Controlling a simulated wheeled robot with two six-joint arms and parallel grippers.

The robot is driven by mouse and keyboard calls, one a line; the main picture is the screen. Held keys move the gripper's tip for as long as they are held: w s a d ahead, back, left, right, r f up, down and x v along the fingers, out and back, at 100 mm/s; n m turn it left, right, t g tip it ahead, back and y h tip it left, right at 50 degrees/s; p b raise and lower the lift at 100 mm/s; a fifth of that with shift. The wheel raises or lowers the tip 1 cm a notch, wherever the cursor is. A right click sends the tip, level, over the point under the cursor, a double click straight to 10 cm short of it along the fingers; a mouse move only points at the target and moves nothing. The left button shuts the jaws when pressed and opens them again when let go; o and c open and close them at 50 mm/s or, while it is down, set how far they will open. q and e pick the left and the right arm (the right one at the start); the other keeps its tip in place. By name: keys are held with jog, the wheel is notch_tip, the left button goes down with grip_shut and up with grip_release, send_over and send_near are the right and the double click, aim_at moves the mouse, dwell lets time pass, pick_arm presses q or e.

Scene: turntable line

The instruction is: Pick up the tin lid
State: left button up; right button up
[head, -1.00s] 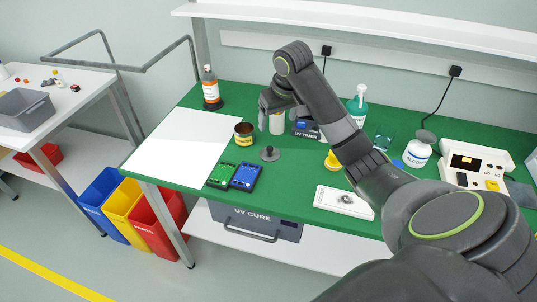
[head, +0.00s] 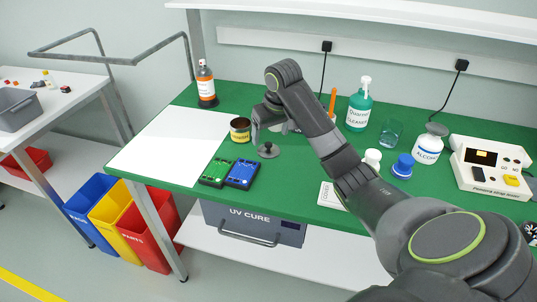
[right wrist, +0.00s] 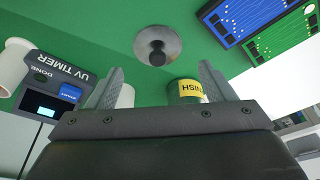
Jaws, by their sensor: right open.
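The tin lid (head: 268,150) is a grey round disc with a dark knob on top, lying flat on the green bench top. It also shows in the right wrist view (right wrist: 157,45), ahead of the fingers. My right gripper (head: 268,129) is open and empty, above and slightly behind the lid, apart from it. In the right wrist view its fingers (right wrist: 160,73) are spread wide with nothing between the tips. The open tin (head: 240,130) with a yellow label stands just left of the lid. My left gripper is not in view.
A green and blue device pair, the green one (head: 217,171) and the blue one (head: 243,174), lies in front of the lid. A white sheet (head: 165,145) covers the bench's left part. The UV timer (right wrist: 60,88) stands near the gripper. Bottles stand to the right.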

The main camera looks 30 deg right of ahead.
aim_at(269, 144)
jog(key=x, duration=0.5)
jog(key=shift+w+d+f, duration=0.1)
jog(key=shift+d+f, duration=0.1)
jog(key=shift+f, duration=0.15)
jog(key=shift+c, duration=0.2)
jog(key=c, duration=0.8)
